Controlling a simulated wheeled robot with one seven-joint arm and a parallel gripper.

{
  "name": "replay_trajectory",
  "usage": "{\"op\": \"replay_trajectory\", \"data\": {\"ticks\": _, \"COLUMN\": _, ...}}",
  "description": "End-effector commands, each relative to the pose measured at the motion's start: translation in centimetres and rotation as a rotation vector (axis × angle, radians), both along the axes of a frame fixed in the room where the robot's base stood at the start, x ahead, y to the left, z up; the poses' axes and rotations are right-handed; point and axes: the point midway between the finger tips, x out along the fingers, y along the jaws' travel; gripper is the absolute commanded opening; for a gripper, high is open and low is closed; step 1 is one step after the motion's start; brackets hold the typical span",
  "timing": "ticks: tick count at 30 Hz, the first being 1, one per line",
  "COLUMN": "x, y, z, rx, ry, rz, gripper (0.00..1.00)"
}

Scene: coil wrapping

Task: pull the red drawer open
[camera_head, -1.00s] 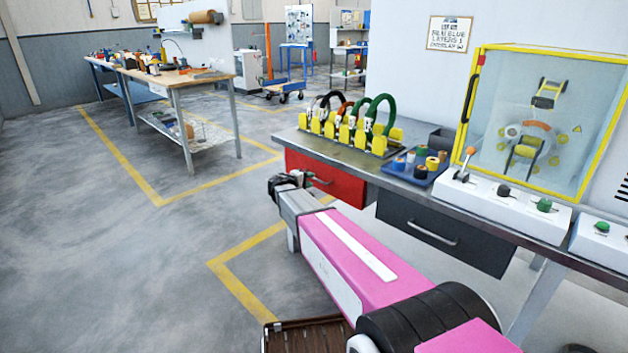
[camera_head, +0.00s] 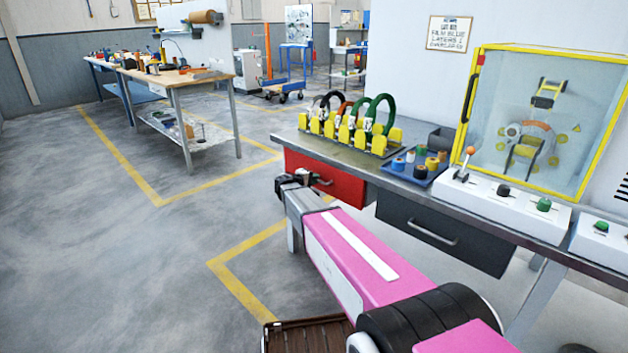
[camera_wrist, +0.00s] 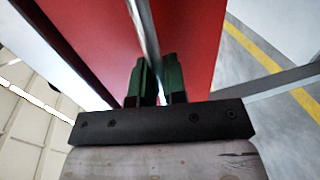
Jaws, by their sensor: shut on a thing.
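The red drawer (camera_head: 336,182) is under the left end of the workbench in the head view. Its red front (camera_wrist: 188,45) fills the upper middle of the wrist view. A metal bar handle (camera_head: 322,181) runs across the front; the handle (camera_wrist: 143,30) passes between my fingers in the wrist view. My gripper (camera_wrist: 158,85) is shut on this handle, with a dark green finger on each side. In the head view my gripper (camera_head: 306,177) is at the drawer's left part, partly hiding the handle. I cannot tell how far the drawer stands out from the bench.
A grey drawer (camera_head: 440,234) hangs to the right under the same workbench (camera_head: 290,136). A rack of coils (camera_head: 350,130) and a blue tray (camera_head: 412,172) stand on top. The floor (camera_head: 120,250) to the left is open.

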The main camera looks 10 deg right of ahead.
Motion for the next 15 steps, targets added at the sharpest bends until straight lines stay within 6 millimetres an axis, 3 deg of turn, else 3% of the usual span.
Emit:
{"op": "replay_trajectory", "data": {"ticks": 8, "x": -2.6, "y": 3.4, "z": 0.0, "rx": 0.002, "ry": 0.001, "rz": 0.003, "gripper": 0.0}}
{"op": "replay_trajectory", "data": {"ticks": 15, "x": -7.2, "y": 9.6, "z": 0.0, "rx": 0.001, "ry": 0.002, "rz": 0.005, "gripper": 0.0}}
